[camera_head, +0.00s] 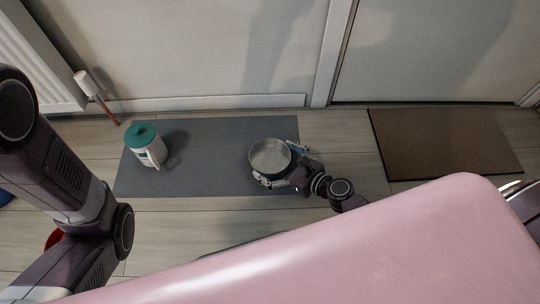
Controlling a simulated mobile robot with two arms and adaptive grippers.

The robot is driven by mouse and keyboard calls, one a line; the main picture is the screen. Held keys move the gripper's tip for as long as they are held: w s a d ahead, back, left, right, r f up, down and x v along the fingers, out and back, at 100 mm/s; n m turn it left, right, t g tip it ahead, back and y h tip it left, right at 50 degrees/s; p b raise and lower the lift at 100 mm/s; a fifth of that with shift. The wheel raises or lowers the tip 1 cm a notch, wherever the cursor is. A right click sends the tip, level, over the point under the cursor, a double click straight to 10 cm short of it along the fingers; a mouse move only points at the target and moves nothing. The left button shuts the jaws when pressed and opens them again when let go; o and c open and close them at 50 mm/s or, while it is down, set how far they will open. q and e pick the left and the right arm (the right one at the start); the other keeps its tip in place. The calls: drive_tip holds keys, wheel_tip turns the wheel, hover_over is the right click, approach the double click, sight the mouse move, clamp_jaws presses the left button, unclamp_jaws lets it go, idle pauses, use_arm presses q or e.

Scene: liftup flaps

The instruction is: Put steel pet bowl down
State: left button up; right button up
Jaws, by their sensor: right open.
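The steel pet bowl (269,156) is on or just above the right part of the grey mat (220,180); I cannot tell whether it touches the mat. My right gripper (276,164) is open, with one finger on each side of the bowl, at its right and its lower edge. Whether the fingers touch the bowl is not clear. My left arm comes in at the left edge; its gripper is out of view.
A white container with a teal lid (144,142) stands on the left of the grey mat. A brown doormat (440,145) lies at the right by the door. A radiator (30,55) is at upper left. The mat between container and bowl is clear.

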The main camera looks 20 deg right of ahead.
drive_tip(key=p+v, duration=0.2)
drive_tip(key=v, duration=0.8)
drive_tip(key=shift+s+d+r+p, duration=0.1)
drive_tip(key=shift+s+d+p, duration=0.05)
drive_tip(key=shift+s+p, duration=0.15)
